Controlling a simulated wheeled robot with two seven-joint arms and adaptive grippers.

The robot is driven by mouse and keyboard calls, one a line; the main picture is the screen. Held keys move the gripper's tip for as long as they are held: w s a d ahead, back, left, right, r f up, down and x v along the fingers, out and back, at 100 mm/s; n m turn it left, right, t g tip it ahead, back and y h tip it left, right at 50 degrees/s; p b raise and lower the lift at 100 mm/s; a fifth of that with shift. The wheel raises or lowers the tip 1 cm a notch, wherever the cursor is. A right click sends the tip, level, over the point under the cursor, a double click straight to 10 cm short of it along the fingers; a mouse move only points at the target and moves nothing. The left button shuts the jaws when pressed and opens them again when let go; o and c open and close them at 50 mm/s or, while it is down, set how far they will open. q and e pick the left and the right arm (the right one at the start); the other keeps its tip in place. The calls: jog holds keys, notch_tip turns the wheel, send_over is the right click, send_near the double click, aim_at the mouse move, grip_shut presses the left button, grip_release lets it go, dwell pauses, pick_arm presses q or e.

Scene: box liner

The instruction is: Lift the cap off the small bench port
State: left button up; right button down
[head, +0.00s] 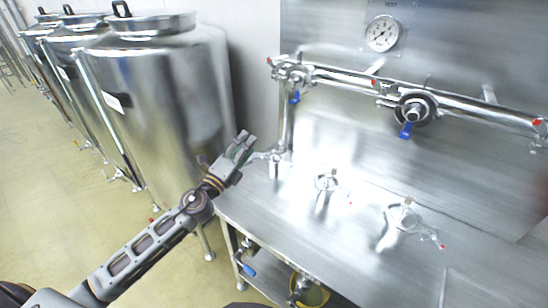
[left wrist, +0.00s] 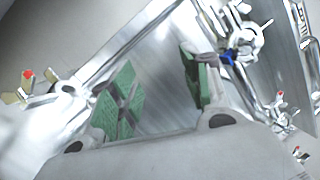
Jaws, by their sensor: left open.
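Several capped, clamped ports stand on the steel bench. A small one (head: 326,182) is near the middle, a larger one (head: 402,218) is to its right, and another fitting (head: 276,158) is at the left by the upright pipe. I cannot tell for certain which is the small bench port. My left gripper (head: 244,147) is open and empty, in front of the bench's left end and left of the ports. Its green pads stand apart in the left wrist view (left wrist: 160,88), with bare metal between them. My right gripper is out of view.
A steel pipe (head: 340,78) with blue-handled valves runs along the back panel below a round gauge (head: 382,33). Large steel tanks (head: 160,95) stand at the left. The bench top (head: 330,240) is clear at the front.

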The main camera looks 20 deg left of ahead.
pick_arm(q)
jog(key=w+a+f+m+g+h, duration=0.2)
jog(key=f+m+g, duration=0.4)
jog(key=m, duration=1.2)
jog(key=w+a+g, duration=0.1)
jog(key=g, duration=0.2)
jog(key=shift+w+a+f+h, duration=0.2)
jog(key=shift+a+f+h, duration=0.1)
jog(key=shift+a+f, duration=0.05)
jog(key=shift+w, duration=0.1)
